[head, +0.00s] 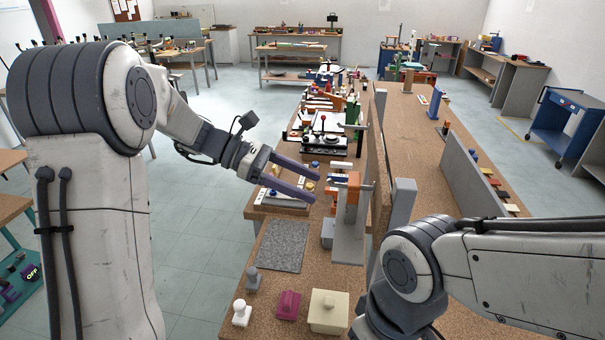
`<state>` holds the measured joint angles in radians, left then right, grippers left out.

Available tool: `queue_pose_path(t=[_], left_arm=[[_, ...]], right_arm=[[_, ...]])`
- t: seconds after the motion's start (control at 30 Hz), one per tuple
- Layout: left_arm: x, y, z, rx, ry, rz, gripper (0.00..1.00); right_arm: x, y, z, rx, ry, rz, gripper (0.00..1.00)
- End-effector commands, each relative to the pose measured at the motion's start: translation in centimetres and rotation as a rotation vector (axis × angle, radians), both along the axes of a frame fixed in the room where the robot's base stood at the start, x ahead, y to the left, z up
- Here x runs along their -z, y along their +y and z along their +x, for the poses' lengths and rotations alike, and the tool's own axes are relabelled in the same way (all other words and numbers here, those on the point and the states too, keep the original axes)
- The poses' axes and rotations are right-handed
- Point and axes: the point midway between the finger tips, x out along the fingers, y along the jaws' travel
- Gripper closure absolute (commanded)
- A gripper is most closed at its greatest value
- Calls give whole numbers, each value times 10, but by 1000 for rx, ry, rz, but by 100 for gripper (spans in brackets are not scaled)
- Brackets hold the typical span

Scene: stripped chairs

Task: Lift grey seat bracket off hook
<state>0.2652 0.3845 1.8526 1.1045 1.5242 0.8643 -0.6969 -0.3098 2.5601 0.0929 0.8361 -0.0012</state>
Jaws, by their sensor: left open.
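My left gripper (316,187) is open and empty, with its two dark purple fingers pointing right over the bench. Its fingertips are a short way left of a grey upright stand (349,228), which has an orange piece (353,186) at its top. A small grey block (328,233) shows low against the stand's left side. I cannot tell which grey part is the seat bracket, and no hook can be made out clearly. My right arm crosses the lower right, but its gripper is out of view.
A brown upright panel (377,160) with a grey post (400,207) divides the bench behind the stand. A grey mat (277,246) lies in front. A white knob (241,312), a magenta block (288,305) and a cream box (328,311) stand near the front edge.

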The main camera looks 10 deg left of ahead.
Motion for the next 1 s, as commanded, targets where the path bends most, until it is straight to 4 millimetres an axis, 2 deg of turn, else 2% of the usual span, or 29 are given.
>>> queue_pose_path(t=[0.17, 0.4, 0.6, 1.0], left_arm=[[6, -22, -1, 4, 4, -2, 25], [22, -63, -1, 6, 5, -2, 25], [33, -87, -1, 5, 2, 0, 25], [39, -95, -1, 2, -1, 2, 25]], right_arm=[[-9, 0, 0, -1, 0, 0, 50], [-25, 0, 0, -4, 0, 0, 50], [-32, 0, 0, -6, -1, 0, 50], [-34, 0, 0, -6, -1, 0, 50]])
